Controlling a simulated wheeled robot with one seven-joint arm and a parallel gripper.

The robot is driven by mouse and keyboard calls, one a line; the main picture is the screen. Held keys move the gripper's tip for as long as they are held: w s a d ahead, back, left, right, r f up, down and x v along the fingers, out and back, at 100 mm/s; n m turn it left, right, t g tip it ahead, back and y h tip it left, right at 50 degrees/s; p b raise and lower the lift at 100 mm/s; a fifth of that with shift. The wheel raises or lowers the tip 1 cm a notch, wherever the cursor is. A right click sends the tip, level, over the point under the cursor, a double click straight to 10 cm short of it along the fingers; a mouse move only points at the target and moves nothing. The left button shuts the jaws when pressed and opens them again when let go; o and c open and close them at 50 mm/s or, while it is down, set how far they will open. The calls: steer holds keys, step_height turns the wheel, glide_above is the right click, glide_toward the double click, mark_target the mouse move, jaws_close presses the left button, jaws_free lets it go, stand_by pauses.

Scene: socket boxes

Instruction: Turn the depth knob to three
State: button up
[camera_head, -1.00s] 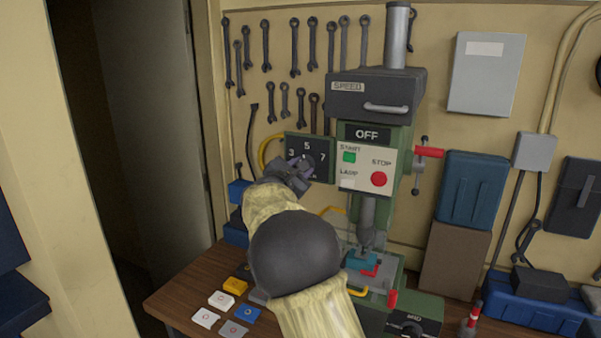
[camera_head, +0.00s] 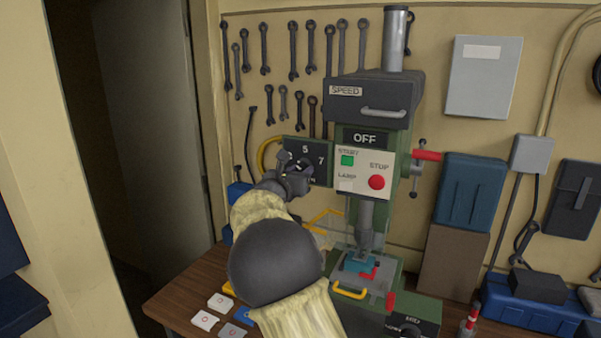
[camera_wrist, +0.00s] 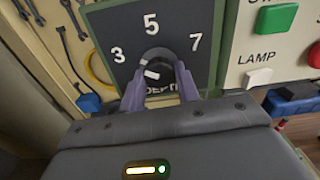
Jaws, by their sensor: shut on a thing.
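The depth knob (camera_wrist: 156,56) is a dark round knob on a dark dial panel (camera_wrist: 105,35) marked 3, 5 and 7, with "DEPTH" partly hidden below. A short white mark (camera_wrist: 152,74) shows on the knob, left of its middle; which number it points to is hard to tell. My gripper (camera_wrist: 160,72) is shut on the knob, one finger on each side. In the head view my gripper (camera_head: 296,166) is at the dial panel (camera_head: 318,150) on the drill press's left side and covers the knob and the 3.
The drill press (camera_head: 375,95) reads OFF, with a green start button (camera_head: 347,160) and red stop button (camera_head: 377,182) right of the dial. Several coloured tiles lie on the bench (camera_head: 180,300).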

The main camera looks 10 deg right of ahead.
steer(key=shift+r, duration=0.45)
steer(key=o, duration=1)
steer(key=shift+s, duration=0.1)
steer(key=shift+f, duration=0.2)
steer(key=shift+f, duration=0.1)
steer(key=b+v, duration=0.7)
steer(key=v, duration=1)
steer(key=shift+s+a, duration=0.15)
